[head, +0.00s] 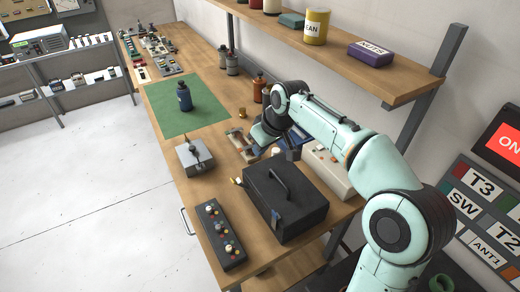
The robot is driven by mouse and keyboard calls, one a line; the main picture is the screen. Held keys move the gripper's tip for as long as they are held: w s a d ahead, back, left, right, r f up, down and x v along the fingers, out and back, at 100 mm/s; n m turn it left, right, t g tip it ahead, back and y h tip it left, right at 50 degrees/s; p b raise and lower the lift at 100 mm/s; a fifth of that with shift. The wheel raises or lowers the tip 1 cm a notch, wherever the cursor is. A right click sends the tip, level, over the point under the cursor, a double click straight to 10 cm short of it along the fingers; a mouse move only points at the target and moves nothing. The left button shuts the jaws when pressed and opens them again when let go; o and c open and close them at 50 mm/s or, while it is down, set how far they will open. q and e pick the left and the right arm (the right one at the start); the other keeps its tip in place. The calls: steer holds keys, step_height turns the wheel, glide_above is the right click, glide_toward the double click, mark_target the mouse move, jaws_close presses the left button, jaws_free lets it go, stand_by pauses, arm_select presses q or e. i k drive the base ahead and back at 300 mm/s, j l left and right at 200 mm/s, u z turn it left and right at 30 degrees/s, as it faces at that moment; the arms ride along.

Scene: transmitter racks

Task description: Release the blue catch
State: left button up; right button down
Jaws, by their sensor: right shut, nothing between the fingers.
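A black case (285,198) with a carry handle on its lid stands on the wooden workbench, with the lid down. A small blue catch (276,220) is on its front side, near the lower left corner. My right gripper (262,140) is behind the case, over the bench, apart from the blue catch. Its fingers are small and partly hidden by my own wrist; it is shut and empty. My left gripper is not in view.
A control box with knobs (219,234) lies left of the case, and a grey metal box (194,157) behind that. A pale unit (328,168) stands close behind the case. A wooden shelf (345,62) overhangs the bench.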

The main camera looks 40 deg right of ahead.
mark_target(275, 217)
steer(key=k+j, duration=0.8)
steer(key=j, duration=0.15)
